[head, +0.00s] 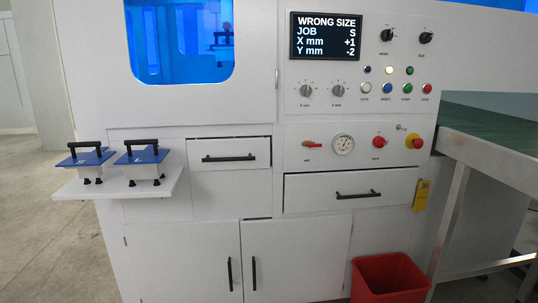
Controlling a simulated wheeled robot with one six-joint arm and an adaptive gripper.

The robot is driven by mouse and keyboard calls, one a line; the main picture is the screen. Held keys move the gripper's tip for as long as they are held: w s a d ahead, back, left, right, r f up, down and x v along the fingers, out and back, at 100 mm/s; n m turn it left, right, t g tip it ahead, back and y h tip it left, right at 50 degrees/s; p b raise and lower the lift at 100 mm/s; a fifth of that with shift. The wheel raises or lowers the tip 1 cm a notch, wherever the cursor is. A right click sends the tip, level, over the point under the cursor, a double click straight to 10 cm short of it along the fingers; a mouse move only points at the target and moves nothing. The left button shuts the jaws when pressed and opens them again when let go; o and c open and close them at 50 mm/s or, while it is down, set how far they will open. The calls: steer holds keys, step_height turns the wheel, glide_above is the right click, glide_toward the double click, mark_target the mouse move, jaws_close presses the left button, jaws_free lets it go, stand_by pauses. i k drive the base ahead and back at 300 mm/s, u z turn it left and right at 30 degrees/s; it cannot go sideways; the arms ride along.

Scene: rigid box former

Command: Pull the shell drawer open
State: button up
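Two white drawers show on the front of the white machine. A small drawer (208,149) sits at the middle left and has a black bar handle (229,157). A wider drawer (310,191) sits lower right and has its own black bar handle (358,194). Thin dark gaps edge both fronts; both look shut or nearly so. No readable label tells which one is the shell drawer. My gripper is not in view.
A white shelf (120,189) on the left holds two blue-topped blocks with black handles. A red bin (388,278) stands below right. A grey-framed conveyor (470,150) juts out at right. The screen (326,36) reads WRONG SIZE. Double doors (290,260) below are shut.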

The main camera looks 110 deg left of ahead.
mark_target(251, 152)
steer(key=u, duration=4)
steer(key=i, duration=0.8)
steer(key=z, duration=0.55)
